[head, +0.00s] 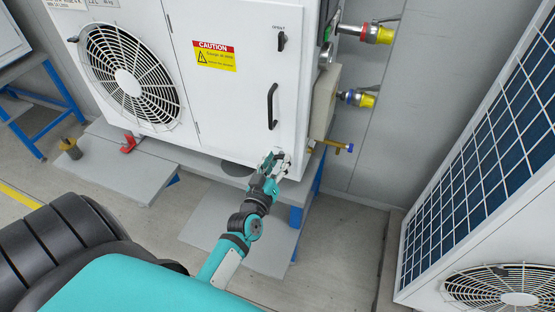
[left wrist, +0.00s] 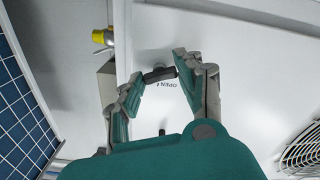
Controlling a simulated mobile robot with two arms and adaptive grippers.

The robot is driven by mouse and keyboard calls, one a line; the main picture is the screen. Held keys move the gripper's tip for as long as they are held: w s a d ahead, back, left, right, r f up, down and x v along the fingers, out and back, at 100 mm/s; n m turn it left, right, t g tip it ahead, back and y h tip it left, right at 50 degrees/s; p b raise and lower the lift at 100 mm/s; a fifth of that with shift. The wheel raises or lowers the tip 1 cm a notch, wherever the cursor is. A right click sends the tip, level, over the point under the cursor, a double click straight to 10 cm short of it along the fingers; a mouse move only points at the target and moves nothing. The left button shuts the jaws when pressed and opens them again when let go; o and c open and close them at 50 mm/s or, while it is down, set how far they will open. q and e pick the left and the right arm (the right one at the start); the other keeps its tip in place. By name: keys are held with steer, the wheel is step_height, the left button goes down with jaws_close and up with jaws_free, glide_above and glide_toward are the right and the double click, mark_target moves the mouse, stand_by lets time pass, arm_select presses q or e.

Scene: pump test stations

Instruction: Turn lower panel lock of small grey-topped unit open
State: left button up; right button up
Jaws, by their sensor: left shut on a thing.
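The white unit (head: 230,95) stands ahead, with a fan grille, a caution label and a black door handle (head: 272,106) on its front. Its top is out of view. An upper dark lock (head: 282,41) shows above the handle. My left gripper (head: 275,158) is at the panel's lower right corner and covers the lower lock in the head view. In the left wrist view the dark lower panel lock (left wrist: 159,75) lies between the fingertips of my left gripper (left wrist: 159,69), which are shut on it. Its bar lies nearly crosswise in that picture, beside upside-down "OPEN" lettering. My right gripper is not in view.
Yellow-ended connectors (head: 378,34) and a brass valve (head: 335,145) stick out at the unit's right side. A second unit with a blue grid (head: 480,160) stands at the right. Grey plates lie on the floor below, beside a blue stand leg (head: 296,218).

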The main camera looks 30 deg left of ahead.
arm_select(q)
steer(key=shift+n, duration=6)
steer(key=o, duration=1.2)
steer(key=shift+c, duration=0.2)
